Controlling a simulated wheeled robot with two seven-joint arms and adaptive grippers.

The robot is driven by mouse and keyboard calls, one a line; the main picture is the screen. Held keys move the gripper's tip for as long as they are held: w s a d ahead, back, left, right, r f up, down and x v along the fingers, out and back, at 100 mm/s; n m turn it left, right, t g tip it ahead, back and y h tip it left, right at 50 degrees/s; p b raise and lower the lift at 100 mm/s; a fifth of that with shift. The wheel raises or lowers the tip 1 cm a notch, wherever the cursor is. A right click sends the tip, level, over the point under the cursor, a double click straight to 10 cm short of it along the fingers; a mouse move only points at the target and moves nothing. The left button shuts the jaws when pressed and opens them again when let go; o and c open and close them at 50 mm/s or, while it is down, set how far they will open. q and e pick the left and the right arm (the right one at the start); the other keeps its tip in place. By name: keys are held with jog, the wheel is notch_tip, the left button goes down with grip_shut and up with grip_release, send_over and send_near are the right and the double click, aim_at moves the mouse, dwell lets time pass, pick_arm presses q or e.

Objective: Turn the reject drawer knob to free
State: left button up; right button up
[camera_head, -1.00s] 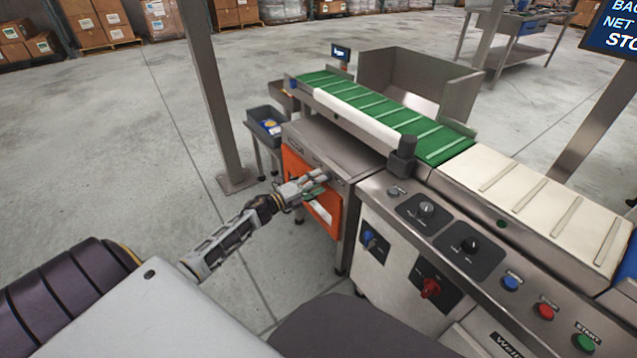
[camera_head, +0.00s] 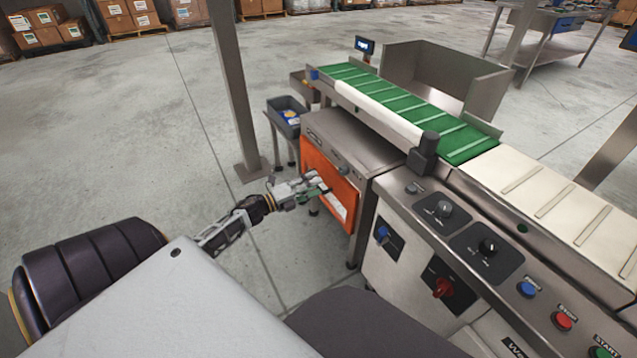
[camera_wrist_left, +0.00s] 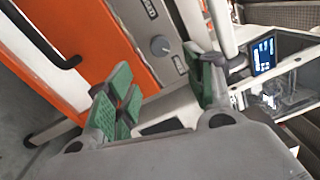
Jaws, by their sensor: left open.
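The reject drawer (camera_head: 318,172) has an orange front under the steel cabinet top, left of the control panel. Its small round grey knob (camera_head: 344,170) sits on the grey strip above the orange front. In the left wrist view the knob (camera_wrist_left: 160,46) lies between two dark labels, too blurred to read; its pointer direction cannot be told. My left gripper (camera_head: 322,188) is open and empty, in front of the drawer, below and left of the knob and apart from it. Its green-padded fingers (camera_wrist_left: 160,95) are spread in the wrist view. My right gripper is not in view.
The control panel with a red switch (camera_head: 442,288), blue switch (camera_head: 382,234) and push buttons stands right. A grey bin (camera_head: 287,115) on a stand and a steel post (camera_head: 232,90) are beyond. Floor at left is clear.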

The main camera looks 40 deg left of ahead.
pick_arm(q)
jog(key=shift+v, duration=1.15)
